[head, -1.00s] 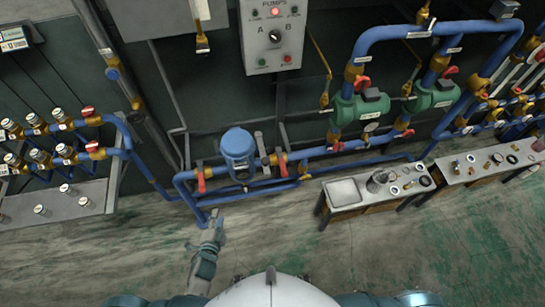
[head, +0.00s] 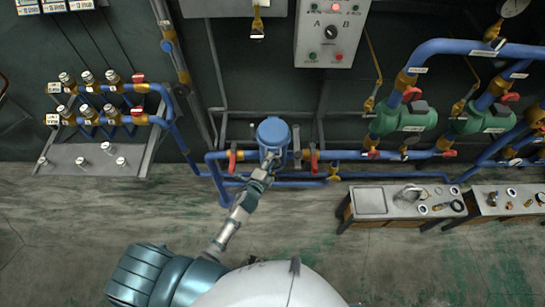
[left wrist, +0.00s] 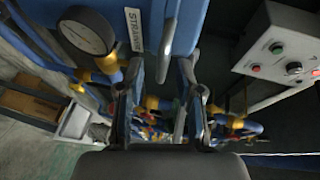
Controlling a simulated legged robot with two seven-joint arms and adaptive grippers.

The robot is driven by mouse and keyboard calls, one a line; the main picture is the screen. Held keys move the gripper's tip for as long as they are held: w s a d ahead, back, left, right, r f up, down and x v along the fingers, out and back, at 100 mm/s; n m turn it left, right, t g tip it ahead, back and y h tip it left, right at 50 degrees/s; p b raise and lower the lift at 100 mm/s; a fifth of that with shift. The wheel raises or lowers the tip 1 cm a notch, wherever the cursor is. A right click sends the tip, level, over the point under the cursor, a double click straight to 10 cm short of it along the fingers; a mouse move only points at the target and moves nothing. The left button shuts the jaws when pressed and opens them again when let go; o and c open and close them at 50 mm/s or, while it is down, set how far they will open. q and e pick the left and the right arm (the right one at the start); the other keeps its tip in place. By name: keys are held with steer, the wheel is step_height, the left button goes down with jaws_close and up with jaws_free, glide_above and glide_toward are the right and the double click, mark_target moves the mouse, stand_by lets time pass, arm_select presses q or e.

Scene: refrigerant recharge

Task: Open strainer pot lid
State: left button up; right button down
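The blue strainer pot (head: 273,138) stands upright in the blue piping, with its round lid (head: 273,127) on top. In the left wrist view the pot (left wrist: 135,75) fills the upper middle, with a white label reading STRAINER. My left gripper (head: 268,165) is at the front of the pot, just below its lid in the picture. In the left wrist view the two fingers of this gripper (left wrist: 161,72) are spread apart in front of the pot. I cannot tell whether they touch it. My right gripper is out of view.
Red-handled valves (head: 232,160) flank the pot, and blue pipes (head: 345,154) run to both sides. A round gauge (left wrist: 86,30) is close to the fingers. A pump control box (head: 332,35) hangs above right. A low bench (head: 372,201) stands right; the floor in front is open.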

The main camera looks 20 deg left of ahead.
arm_select(q)
steer(key=shift+x, duration=1.45)
steer(key=shift+d, duration=0.15)
jaws_close()
